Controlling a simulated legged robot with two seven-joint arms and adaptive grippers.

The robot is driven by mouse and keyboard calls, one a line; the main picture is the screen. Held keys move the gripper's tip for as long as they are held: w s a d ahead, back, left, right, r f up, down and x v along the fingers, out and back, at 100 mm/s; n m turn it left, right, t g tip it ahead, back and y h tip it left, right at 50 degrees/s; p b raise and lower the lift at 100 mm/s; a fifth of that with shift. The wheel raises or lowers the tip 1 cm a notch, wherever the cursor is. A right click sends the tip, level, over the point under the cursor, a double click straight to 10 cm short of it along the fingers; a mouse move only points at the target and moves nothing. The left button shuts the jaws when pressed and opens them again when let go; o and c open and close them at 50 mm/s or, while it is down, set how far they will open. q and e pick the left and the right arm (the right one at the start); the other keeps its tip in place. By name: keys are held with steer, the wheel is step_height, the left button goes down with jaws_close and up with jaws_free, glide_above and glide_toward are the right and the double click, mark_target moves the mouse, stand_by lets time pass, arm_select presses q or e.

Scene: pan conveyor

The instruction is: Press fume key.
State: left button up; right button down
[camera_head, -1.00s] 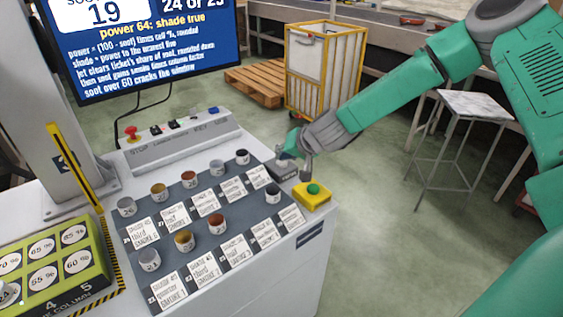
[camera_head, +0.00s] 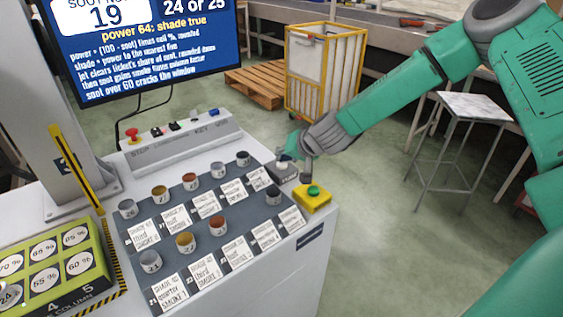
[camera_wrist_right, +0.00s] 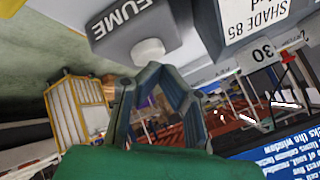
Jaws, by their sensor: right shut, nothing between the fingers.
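The fume key is a grey box lettered FUME (camera_wrist_right: 135,30) with a round white button (camera_wrist_right: 148,50) in the right wrist view. In the head view the grey box (camera_head: 285,172) sits at the far right corner of the console, partly hidden by my right gripper (camera_head: 296,160). The gripper is shut and empty, its fingers pointing down over the box. In the wrist view the fingertips (camera_wrist_right: 152,80) show close to the white button. I cannot tell whether they touch it. My left gripper is not in view.
A yellow box with a green button (camera_head: 313,198) stands just beside the fume key. Several small cups and labelled cards cover the dark panel (camera_head: 205,243). A screen (camera_head: 150,50) stands behind. Open floor lies right of the console.

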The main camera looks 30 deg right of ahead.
mark_target(283, 164)
step_height(283, 164, up, 6)
steer(key=p, duration=0.5)
steer(key=shift+r+p, duration=0.1)
steer(key=shift+p, duration=0.2)
stand_by(0.4)
